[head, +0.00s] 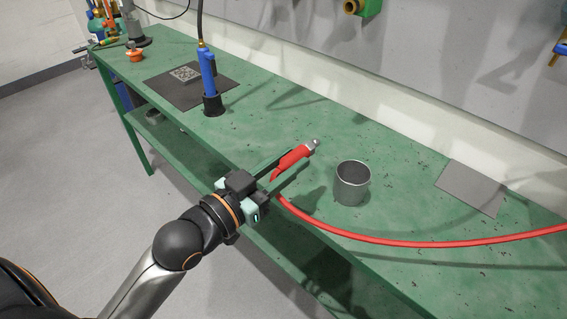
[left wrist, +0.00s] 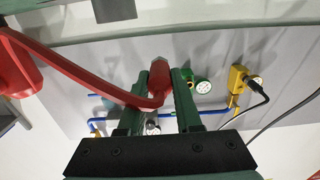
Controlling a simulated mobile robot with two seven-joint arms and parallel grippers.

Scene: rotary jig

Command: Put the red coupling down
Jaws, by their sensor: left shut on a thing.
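The red coupling (head: 293,157) has a silver tip and a red hose (head: 400,242) running from it. My left gripper (head: 287,168) is shut on the coupling, above the front part of the green bench (head: 410,150). In the left wrist view the coupling (left wrist: 158,78) sits between the two green fingers (left wrist: 160,95), with the hose (left wrist: 90,75) bending away to the left. I cannot tell whether the coupling touches the bench. My right gripper is not in view.
A grey metal cup (head: 352,184) stands just right of the coupling. A grey plate (head: 471,188) lies further right. A blue torch in a black holder (head: 212,104) stands beside a dark mat (head: 175,92) at the left. The bench between torch and cup is mostly clear.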

